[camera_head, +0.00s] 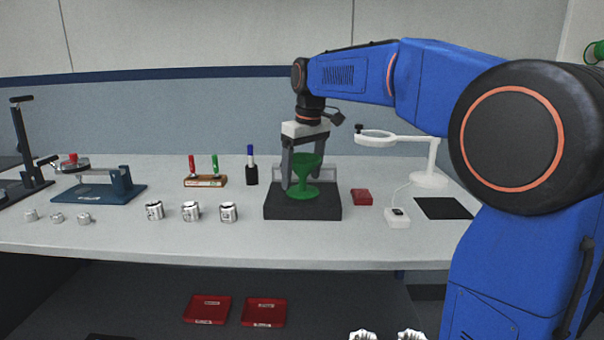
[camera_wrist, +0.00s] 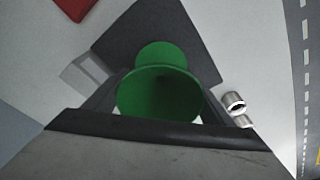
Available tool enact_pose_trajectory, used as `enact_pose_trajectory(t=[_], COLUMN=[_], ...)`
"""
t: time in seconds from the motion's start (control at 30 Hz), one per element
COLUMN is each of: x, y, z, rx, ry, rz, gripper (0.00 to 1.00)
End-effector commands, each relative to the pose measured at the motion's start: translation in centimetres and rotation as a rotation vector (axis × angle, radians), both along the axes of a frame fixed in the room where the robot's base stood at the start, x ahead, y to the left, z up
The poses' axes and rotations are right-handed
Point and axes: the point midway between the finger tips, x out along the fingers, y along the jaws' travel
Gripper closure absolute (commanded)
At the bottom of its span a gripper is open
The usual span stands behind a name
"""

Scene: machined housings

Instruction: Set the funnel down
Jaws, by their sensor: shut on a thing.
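The green funnel (camera_head: 307,178) is upright, its wide cone on top and a round green foot below. My gripper (camera_head: 301,184) points straight down and is shut on the funnel, with its fingers at the funnel's sides. The funnel is over the dark square block (camera_head: 302,210) on the table; I cannot tell whether its foot touches the block. In the wrist view the funnel (camera_wrist: 160,95) fills the middle, its wide mouth in front and a second green disc behind it. The dark block (camera_wrist: 135,35) lies beneath it.
A small red box (camera_head: 361,197) and a white device (camera_head: 398,217) stand right of the block. A white ring stand (camera_head: 430,178) is behind them. Metal housings (camera_head: 191,211) stand to the left. A marker rack (camera_head: 204,181) and a black holder (camera_head: 251,175) stand behind. Red trays (camera_head: 207,309) lie lower down.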

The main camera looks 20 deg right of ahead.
Motion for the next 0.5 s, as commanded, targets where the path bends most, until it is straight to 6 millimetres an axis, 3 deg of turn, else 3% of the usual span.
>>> enact_pose_trajectory(t=[0.27, 0.3, 0.37, 0.5], x=[0.0, 0.01, 0.02, 0.01], y=[0.0, 0.01, 0.0, 0.01], z=[-0.15, -0.17, -0.16, -0.15], rx=[0.0, 0.0, 0.0, 0.0], ry=[0.0, -0.001, -0.001, -0.001], rz=[0.0, 0.0, 0.0, 0.0], gripper=[0.45, 0.19, 0.05, 0.05])
